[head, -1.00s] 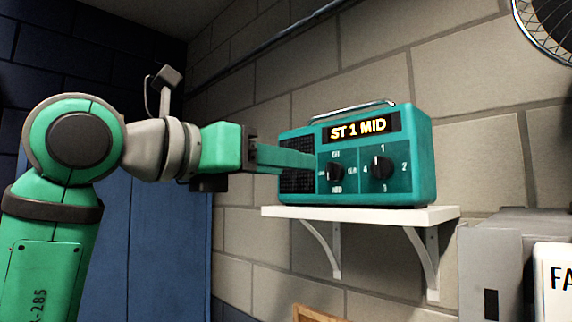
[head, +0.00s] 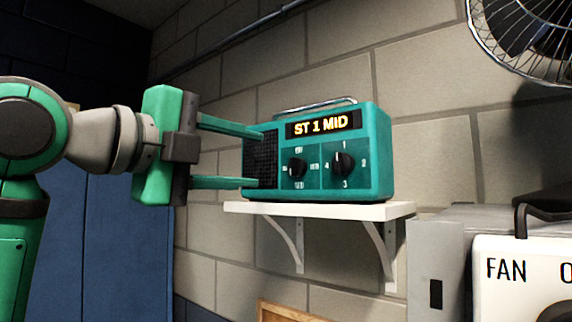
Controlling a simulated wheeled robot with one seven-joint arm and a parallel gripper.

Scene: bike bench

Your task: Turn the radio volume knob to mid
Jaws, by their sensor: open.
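The teal radio (head: 371,160) stands on a white wall shelf (head: 330,211). Its lit display (head: 324,123) reads "ST 1 MID". The volume knob (head: 297,168) is the left black knob, with small labels around it that are hard to read. The station knob (head: 344,164) is to its right, with numbers around it, its pointer up near 1. My gripper (head: 257,157) is open, its two green fingers apart one above the other. The fingertips are left of the volume knob, in front of the speaker grille, and do not hold it.
A metal fan (head: 530,35) is at the upper right. A grey box (head: 436,262) and a white panel marked FAN (head: 505,270) stand at the lower right. A wooden frame (head: 285,312) shows at the bottom.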

